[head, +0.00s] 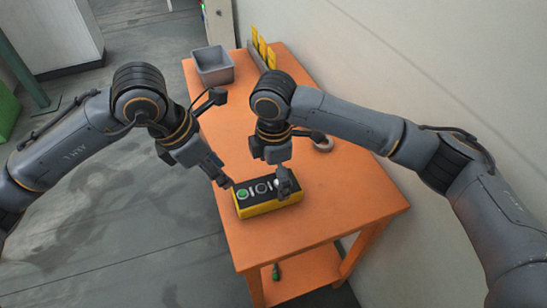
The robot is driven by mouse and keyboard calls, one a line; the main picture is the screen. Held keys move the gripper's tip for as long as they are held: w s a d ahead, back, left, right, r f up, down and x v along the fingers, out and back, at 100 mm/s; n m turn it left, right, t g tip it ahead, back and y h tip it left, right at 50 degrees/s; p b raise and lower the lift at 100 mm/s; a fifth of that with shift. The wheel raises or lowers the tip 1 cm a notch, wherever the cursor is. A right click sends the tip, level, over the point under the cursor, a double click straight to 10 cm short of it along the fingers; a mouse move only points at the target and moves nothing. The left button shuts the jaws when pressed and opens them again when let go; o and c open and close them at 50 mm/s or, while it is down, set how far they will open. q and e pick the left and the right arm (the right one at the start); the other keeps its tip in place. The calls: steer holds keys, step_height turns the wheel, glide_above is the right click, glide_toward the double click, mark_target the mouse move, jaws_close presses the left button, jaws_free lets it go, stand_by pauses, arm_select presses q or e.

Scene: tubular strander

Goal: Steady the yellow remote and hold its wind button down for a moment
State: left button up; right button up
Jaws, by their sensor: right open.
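The yellow remote (268,207) lies on the orange table, with a black top face. A green button (242,193) is at its left end and paler round controls sit further right. The labels are too small to read, so I cannot tell which is the wind button. My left gripper (227,182) is at the remote's left far corner, very close to it; I cannot tell whether it touches or whether its fingers are apart. My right gripper (286,187) is open over the remote's right end, pointing down and hiding part of that end.
The orange table (340,200) has free room to the right of the remote. A grey bin (213,66) stands at the far left corner, with yellow items in a rack (262,48) beside it. A pale ring-shaped thing (323,144) lies near the wall. A lower shelf (310,272) shows below.

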mark_target(274, 186)
steer(key=shift+f, duration=2.4)
steer(key=c, duration=1.3)
arm_select(q)
steer(key=shift+c, duration=0.8)
arm_select(e)
steer(key=shift+c, duration=1)
arm_select(q)
jaws_close()
